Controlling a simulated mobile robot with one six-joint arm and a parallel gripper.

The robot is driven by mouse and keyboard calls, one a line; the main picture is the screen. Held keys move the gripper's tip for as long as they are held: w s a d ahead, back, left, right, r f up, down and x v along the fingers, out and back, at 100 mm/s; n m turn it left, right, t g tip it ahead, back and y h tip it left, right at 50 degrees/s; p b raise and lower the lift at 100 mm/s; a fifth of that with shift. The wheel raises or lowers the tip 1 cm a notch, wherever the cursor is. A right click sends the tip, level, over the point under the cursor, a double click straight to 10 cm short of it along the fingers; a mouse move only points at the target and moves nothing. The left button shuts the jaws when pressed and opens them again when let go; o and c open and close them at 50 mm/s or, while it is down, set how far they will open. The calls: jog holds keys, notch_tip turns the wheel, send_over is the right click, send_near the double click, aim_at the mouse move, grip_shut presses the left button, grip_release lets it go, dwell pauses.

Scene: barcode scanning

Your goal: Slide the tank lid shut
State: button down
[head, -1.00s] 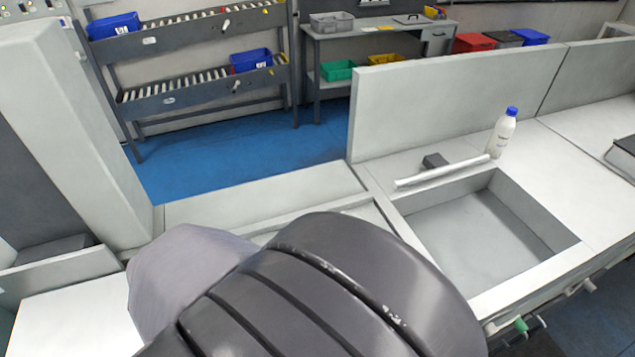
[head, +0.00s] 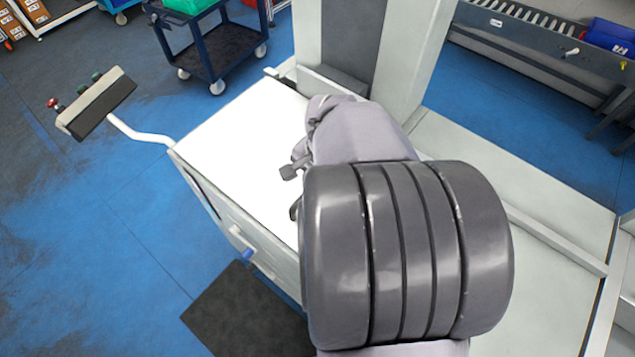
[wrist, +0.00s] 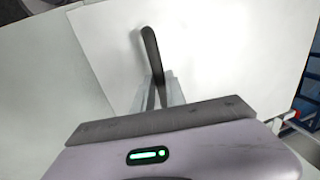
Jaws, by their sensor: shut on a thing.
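My gripper (wrist: 158,88) is shut on a dark upright bar-like handle (wrist: 149,45) in the wrist view, one light grey finger on either side. The handle stands on a white flat plate (wrist: 225,45), which looks like the tank lid. A plate edge runs down its left side, with another pale surface (wrist: 40,75) beyond. In the head view my arm covers much of the middle, and the fingertips are hidden or too small to tell. A bright white top (head: 235,135) lies left of my arm; I cannot tell there where lid and tank meet.
A control box (head: 97,103) on a bent white arm sticks out at the left. A dark cart (head: 215,60) stands behind on the blue floor. A tall pale column (head: 405,60) rises behind my arm. A dark mat (head: 245,315) lies in front.

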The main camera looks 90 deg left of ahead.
jog(key=shift+s+a+r, duration=0.1)
jog(key=c, duration=1.8)
grip_release()
jog(key=o, duration=0.4)
jog(key=shift+s+a, duration=0.15)
jog(key=shift+o, duration=0.2)
notch_tip(320, 180, up, 17)
jog(key=w+d+p, duration=0.2)
jog(key=p, duration=0.9)
jog(key=shift+w+d, duration=0.2)
jog(key=shift+w, duration=0.2)
